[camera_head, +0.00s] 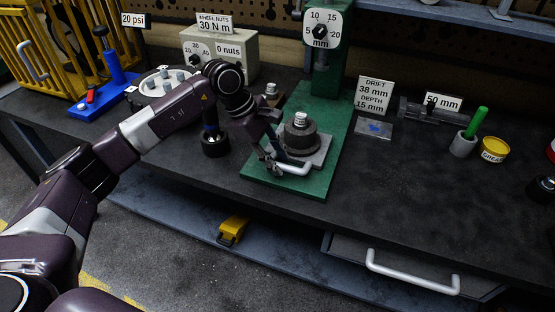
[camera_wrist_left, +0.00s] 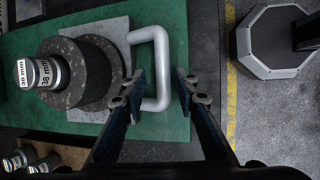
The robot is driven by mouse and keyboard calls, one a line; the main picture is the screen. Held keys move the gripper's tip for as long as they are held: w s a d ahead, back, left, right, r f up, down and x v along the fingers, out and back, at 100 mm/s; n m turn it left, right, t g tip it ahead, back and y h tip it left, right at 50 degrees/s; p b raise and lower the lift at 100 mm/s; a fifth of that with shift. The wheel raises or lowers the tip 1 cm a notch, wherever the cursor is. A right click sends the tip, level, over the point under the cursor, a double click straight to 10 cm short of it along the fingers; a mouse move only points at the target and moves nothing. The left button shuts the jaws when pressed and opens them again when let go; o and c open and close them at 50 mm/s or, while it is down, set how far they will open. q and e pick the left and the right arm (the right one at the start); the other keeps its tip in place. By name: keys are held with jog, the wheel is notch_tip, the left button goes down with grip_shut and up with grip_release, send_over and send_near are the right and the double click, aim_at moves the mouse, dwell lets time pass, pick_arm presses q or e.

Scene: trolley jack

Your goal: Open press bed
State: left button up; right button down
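The green press (camera_head: 323,80) stands on the workbench with a dial on top. Its bed is a grey plate (camera_head: 314,155) on the green base, with a pale handle (camera_head: 296,168) at its front. A dark round hub (camera_head: 299,138) sits on the plate with a labelled metal piece on top, marked 38 mm in the left wrist view (camera_wrist_left: 36,73). My left gripper (camera_head: 274,160) is open at the handle. In the left wrist view its fingers lie on either side of the handle bar (camera_wrist_left: 160,65), with gaps showing. My right gripper is not in view.
A nut box (camera_head: 240,52), a round stud plate (camera_head: 160,85) and a blue tool stand (camera_head: 115,75) are left of the press. A cup with a green stick (camera_head: 463,144) and a yellow tin (camera_head: 494,149) are right.

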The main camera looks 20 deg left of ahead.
pick_arm(q)
jog(key=shift+r, duration=0.15)
jog(key=v, duration=1.1)
jog(key=shift+a+r, duration=0.2)
jog(key=shift+r, duration=0.1)
jog(key=shift+s, duration=0.1)
